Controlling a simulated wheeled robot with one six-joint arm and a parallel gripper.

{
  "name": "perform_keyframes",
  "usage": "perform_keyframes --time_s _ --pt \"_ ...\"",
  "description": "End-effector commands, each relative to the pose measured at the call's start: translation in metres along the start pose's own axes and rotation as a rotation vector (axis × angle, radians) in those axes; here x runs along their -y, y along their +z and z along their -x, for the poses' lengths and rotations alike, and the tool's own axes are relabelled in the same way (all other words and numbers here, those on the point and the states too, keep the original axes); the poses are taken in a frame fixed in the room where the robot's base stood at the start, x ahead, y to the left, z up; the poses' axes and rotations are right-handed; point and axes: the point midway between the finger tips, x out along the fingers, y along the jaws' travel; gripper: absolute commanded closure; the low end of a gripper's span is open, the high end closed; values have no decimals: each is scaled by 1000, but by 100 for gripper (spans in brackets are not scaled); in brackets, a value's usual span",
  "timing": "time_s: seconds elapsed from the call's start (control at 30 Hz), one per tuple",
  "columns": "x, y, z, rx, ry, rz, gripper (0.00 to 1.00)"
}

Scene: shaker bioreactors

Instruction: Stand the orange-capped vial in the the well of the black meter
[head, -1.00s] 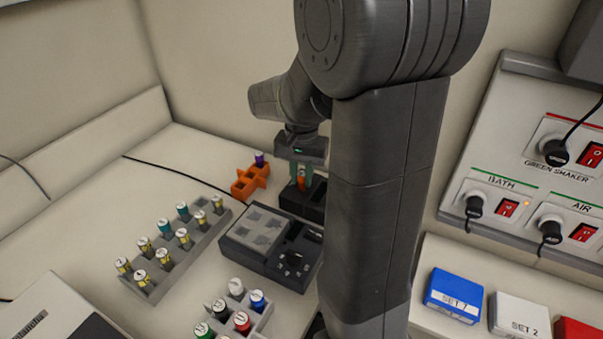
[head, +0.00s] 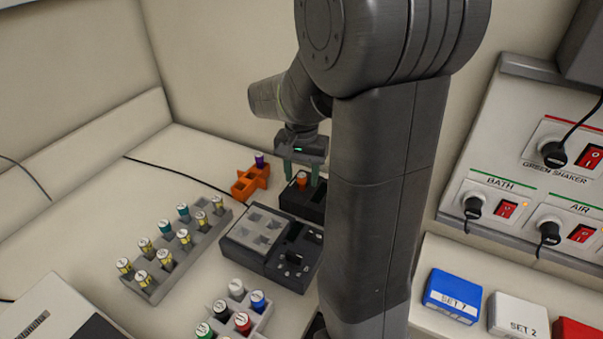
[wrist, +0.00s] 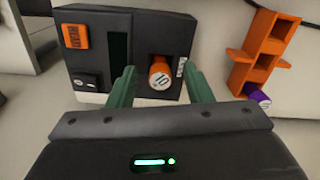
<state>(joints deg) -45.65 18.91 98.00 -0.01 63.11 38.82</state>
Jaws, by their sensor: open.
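The vial with the orange cap (wrist: 159,76) stands in the well at one end of the black meter (wrist: 145,25), cap toward the wrist camera; its lower part is hidden. In the head view the orange cap (head: 302,179) shows above the dark meter (head: 296,203), partly behind my arm. My gripper (head: 302,178) is open, its green fingers on either side of the cap. In the wrist view my gripper (wrist: 162,80) shows a gap between each finger and the cap.
An orange rack (head: 249,182) with a purple-capped vial (head: 259,160) stands left of the meter. In front are a grey block device (head: 243,256) and a grey rack (head: 180,272) of yellow-labelled vials. Another rack holds several capped vials. A black cable crosses the bench.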

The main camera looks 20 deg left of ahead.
Motion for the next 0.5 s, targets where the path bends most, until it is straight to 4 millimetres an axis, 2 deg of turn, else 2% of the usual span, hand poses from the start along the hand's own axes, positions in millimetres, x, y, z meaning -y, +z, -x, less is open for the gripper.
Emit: perform_keyframes --time_s 0.1,0.5 --pt "0 0 14 0 0 0 54" --pt "0 0 46 -1 -1 0 54"
